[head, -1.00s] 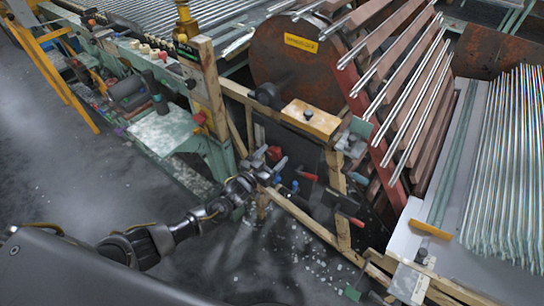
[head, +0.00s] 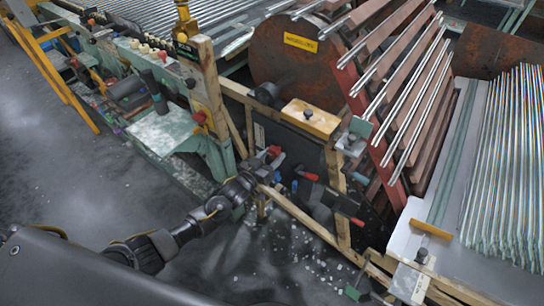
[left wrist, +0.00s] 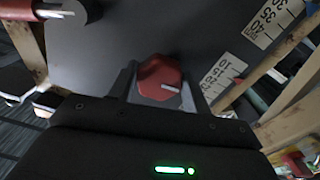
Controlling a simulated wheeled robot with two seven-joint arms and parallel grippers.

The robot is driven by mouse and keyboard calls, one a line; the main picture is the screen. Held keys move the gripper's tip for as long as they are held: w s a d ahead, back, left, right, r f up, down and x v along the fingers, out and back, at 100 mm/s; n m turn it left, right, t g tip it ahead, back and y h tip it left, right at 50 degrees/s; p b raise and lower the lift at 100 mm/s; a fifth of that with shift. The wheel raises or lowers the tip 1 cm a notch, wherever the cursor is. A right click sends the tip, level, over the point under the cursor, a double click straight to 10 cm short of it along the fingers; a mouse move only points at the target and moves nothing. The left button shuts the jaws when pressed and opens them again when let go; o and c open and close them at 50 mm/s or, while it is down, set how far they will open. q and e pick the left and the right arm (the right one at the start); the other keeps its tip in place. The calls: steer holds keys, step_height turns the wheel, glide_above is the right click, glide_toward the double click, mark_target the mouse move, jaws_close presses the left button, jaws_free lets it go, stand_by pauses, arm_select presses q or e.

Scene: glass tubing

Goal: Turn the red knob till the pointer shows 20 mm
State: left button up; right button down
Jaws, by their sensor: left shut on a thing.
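The red knob (left wrist: 160,75) is a faceted red cap with a white line on its face, seen close in the left wrist view. It sits between the two fingers of my left gripper (left wrist: 158,85), which is shut on it. In the head view the red knob (head: 273,152) is a small red spot at the tip of my left gripper (head: 266,163), partly hidden. A white scale plate (left wrist: 224,78) with numbers about 10 to 25 lies right of the knob. I cannot make out the pointer's reading. My right gripper is not in view.
A second scale strip (left wrist: 273,22) shows 35 and 40. Wooden frame bars (head: 300,215) run beside and below the panel. Red-handled parts (head: 308,176) are close on the right. A rack of glass tubes (head: 515,165) stands at far right. Open floor (head: 80,195) lies left.

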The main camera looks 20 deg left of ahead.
arm_select(q)
steer(key=n, duration=0.2)
steer(key=shift+n, duration=0.4)
steer(key=n, duration=0.3)
steer(key=shift+r+n+p, duration=0.1)
steer(key=shift+n+p, duration=0.2)
steer(key=shift+p, duration=0.05)
steer(key=n+p, duration=0.1)
steer(key=n, duration=0.2)
steer(key=shift+d+n+p, duration=0.1)
steer(key=shift+n+p, duration=0.35)
steer(key=shift+n, duration=1.35)
steer(key=o, duration=0.9)
steer(key=shift+o, duration=0.2)
steer(key=shift+s, duration=0.15)
